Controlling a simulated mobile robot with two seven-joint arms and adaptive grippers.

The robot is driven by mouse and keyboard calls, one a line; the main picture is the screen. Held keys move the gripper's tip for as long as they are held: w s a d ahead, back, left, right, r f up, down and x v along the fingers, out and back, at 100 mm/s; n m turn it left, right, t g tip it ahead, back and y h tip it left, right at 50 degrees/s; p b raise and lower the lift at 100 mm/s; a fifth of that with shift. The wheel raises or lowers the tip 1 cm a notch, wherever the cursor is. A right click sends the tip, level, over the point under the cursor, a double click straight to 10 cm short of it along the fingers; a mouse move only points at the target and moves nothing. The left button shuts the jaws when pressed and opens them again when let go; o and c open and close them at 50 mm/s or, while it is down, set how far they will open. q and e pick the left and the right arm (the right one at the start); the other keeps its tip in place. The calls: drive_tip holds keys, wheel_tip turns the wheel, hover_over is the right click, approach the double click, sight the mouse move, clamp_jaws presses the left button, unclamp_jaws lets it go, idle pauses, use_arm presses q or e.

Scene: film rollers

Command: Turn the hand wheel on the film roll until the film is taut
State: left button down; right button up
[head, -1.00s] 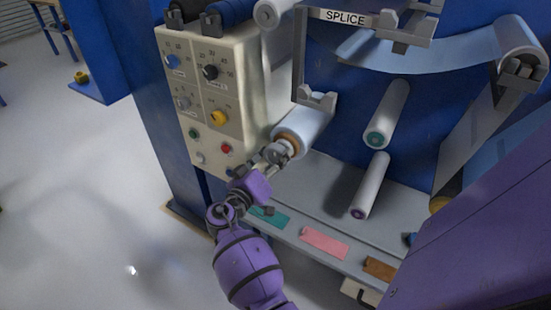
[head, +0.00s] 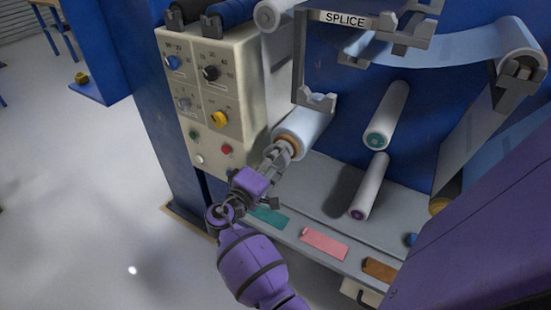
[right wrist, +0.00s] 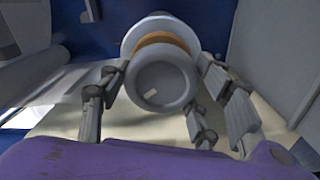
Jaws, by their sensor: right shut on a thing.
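The film roll (head: 311,121) is a pale blue-white cylinder with an orange-brown core, mounted on the blue machine wall; it also shows in the right wrist view (right wrist: 133,36). Its grey round hand wheel (right wrist: 158,80) faces my right wrist camera and bears a small pale mark on its face, below and left of centre. My right gripper (head: 281,154) is at the front end of the roll, its fingers (right wrist: 162,88) closed on both sides of the hand wheel. In the head view the gripper mostly hides the wheel. My left gripper is not in view.
A beige control panel (head: 212,100) with knobs and buttons stands left of the roll. Two white rollers (head: 389,112) (head: 370,188) stick out at the right. A grey ledge (head: 318,196) with coloured labels lies below. A bracket marked SPLICE (head: 346,19) hangs above.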

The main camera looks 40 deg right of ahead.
drive_tip(key=shift+r+n, duration=0.2)
drive_tip(key=shift+n, duration=0.6)
drive_tip(key=shift+n+p, duration=0.3)
drive_tip(key=o, duration=1.1)
drive_tip(key=shift+f, duration=0.1)
